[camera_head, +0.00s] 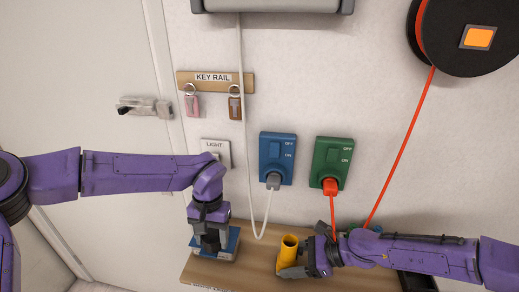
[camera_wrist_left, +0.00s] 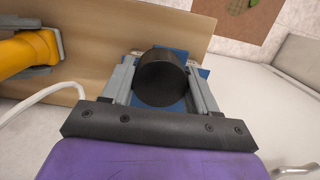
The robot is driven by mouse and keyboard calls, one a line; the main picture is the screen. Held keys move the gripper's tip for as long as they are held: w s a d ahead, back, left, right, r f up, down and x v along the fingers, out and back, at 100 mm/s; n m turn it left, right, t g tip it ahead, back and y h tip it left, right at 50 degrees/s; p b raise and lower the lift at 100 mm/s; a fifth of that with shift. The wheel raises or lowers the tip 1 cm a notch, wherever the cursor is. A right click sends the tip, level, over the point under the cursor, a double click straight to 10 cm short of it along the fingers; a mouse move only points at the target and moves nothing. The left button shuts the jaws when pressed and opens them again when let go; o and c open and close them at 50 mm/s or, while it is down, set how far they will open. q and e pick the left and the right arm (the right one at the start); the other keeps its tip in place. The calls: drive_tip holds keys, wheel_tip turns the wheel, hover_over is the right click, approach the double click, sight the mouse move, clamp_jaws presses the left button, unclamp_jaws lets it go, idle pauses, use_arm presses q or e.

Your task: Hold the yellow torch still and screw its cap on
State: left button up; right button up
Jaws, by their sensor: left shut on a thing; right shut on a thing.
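The yellow torch (camera_head: 288,252) stands upright over the wooden shelf, its open end up. My right gripper (camera_head: 292,270) is shut around its lower body from the right. In the left wrist view the torch (camera_wrist_left: 22,52) shows at the left edge, with a grey finger beside it. My left gripper (camera_head: 211,246) points down over the shelf's left part, left of the torch and apart from it. In the left wrist view it is shut on the round black cap (camera_wrist_left: 162,78). In the head view I cannot clearly tell the cap from the dark gripper.
A blue object (camera_head: 231,246) lies on the shelf (camera_head: 256,265) beneath my left gripper. A white cord (camera_head: 258,232) hangs from the blue switch box (camera_head: 277,158) beside that gripper. Red cords run from the green switch box (camera_head: 333,163) and reel (camera_head: 455,38) near my right arm.

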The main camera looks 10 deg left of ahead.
use_arm(q)
drive_tip(key=w+d+r+n, duration=0.2)
drive_tip(key=d+r+n, duration=0.15)
drive_tip(key=d, duration=0.35)
wheel_tip(320, 180, up, 6)
drive_tip(key=r+n, duration=0.1)
hover_over(288, 255)
drive_tip(key=w, duration=0.2)
drive_tip(key=shift+d+f+h, duration=0.1)
drive_tip(key=shift+f+h, duration=0.15)
drive_tip(key=shift+h, duration=0.05)
drive_tip(key=shift+s+f, duration=0.1)
drive_tip(key=shift+f, duration=2.3)
drive_tip(key=shift+f, duration=1)
drive_tip(key=o, duration=1.1)
